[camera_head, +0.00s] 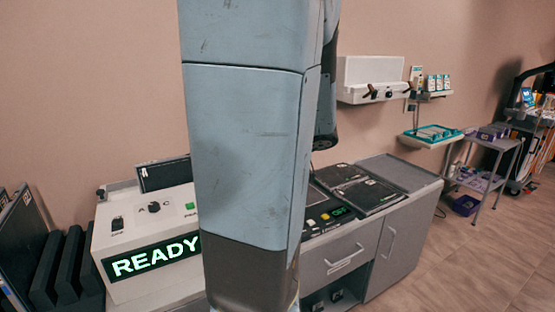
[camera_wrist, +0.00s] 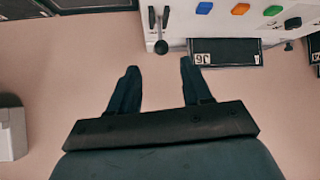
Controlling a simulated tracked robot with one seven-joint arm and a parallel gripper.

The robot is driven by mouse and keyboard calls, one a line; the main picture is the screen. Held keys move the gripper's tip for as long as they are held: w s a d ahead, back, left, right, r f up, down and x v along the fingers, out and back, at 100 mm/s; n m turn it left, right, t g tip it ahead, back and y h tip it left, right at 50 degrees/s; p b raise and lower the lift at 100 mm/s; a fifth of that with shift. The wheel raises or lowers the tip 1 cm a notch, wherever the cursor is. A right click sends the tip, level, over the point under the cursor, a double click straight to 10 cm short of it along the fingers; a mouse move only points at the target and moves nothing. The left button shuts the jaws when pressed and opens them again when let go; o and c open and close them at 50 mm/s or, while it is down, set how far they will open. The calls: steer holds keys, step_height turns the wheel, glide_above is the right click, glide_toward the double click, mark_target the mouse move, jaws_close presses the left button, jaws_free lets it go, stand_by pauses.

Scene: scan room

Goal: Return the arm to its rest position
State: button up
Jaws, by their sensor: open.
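My arm (camera_head: 245,150) stands upright across the middle of the head view and hides part of the counter behind it. My gripper (camera_wrist: 158,80) shows in the wrist view with its two dark fingers spread apart and nothing between them. Beyond the fingertips is a white panel (camera_wrist: 230,18) with a lever (camera_wrist: 161,40), coloured buttons and a dark plate marked in characters that appear upside down. The gripper itself cannot be made out in the head view.
A white console (camera_head: 150,235) with a lit READY sign stands left of my arm. A grey cabinet (camera_head: 395,245) carries dark flat panels (camera_head: 355,188). A wall unit (camera_head: 372,80), a small shelf (camera_head: 432,138) and a cart (camera_head: 490,165) are to the right. Floor is clear at lower right.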

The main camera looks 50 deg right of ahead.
steer(key=shift+s+r, duration=0.1)
steer(key=shift+s, duration=0.05)
stand_by(0.5)
steer(key=w+a+r+n+g+y, duration=0.1)
steer(key=w+a+r+y, duration=0.15)
steer(key=a, duration=0.75)
steer(key=w+a+r+n+y, duration=0.15)
steer(key=w+a, duration=0.25)
steer(key=a, duration=0.6)
steer(key=s+a+r+g, duration=0.1)
steer(key=s+a, duration=0.3)
steer(key=a, duration=0.4)
steer(key=s+a+r+g+h, duration=0.1)
steer(key=s+a, duration=0.3)
steer(key=a, duration=0.4)
steer(key=shift+a+r+g, duration=0.15)
steer(key=shift+r+g, duration=0.35)
steer(key=shift+r, duration=0.15)
